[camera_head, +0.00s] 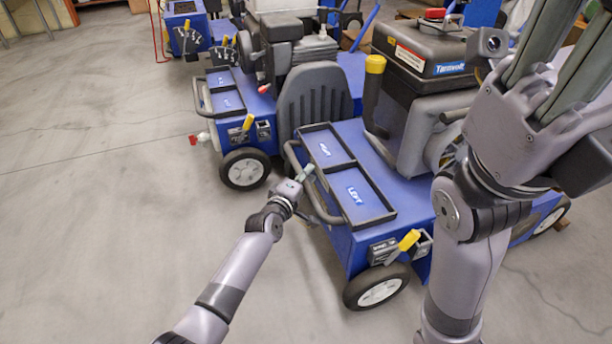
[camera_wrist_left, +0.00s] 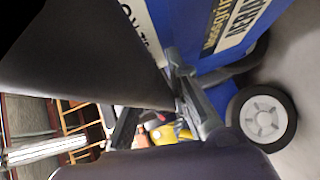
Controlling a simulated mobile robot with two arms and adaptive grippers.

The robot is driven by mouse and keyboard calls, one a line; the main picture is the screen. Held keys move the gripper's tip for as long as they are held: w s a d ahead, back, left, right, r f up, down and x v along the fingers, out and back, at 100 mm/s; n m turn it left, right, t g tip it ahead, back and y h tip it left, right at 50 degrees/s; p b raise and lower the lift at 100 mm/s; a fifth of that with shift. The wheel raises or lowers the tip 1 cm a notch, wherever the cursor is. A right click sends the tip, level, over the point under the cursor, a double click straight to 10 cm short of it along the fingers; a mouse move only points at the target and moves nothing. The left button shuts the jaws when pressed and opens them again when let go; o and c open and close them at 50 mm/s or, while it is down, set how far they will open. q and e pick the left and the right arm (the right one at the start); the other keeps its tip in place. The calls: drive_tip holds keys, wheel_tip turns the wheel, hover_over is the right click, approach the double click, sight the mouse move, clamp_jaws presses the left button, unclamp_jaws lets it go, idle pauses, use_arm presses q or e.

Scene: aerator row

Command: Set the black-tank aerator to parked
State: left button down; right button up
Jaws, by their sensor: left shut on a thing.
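The black-tank aerator is the nearest blue machine (camera_head: 385,190), with a black tank (camera_head: 420,50) on top. A yellow-handled lever (camera_head: 408,241) sits low on its front, by the wheel. A yellow part also shows in the left wrist view (camera_wrist_left: 165,134), partly hidden by my fingers. My left gripper (camera_head: 304,173) is at the grey bar (camera_head: 322,205) along the front tray and is shut on it; the wrist view shows the bar (camera_wrist_left: 205,108) at the fingers. My right gripper (camera_head: 560,55) is raised close to the camera at upper right, its tips not clearly visible.
A second blue machine (camera_head: 240,95) with its own yellow lever (camera_head: 248,122) stands behind to the left, and a third (camera_head: 186,15) beyond it. The concrete floor (camera_head: 90,200) at left is clear.

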use_arm(q)
drive_tip(key=shift+s+d, duration=0.25)
drive_tip(key=shift+d, duration=0.5)
drive_tip(key=c, duration=1.9)
unclamp_jaws()
drive_tip(key=o, duration=0.4)
drive_tip(key=shift+r, duration=0.2)
drive_tip(key=shift+w+r, duration=0.1)
drive_tip(key=shift+r, duration=0.05)
drive_tip(key=shift+a+r, duration=0.1)
drive_tip(key=v, duration=0.8)
drive_tip(key=f+v, duration=0.1)
drive_tip(key=v, duration=0.3)
drive_tip(key=shift+a, duration=0.3)
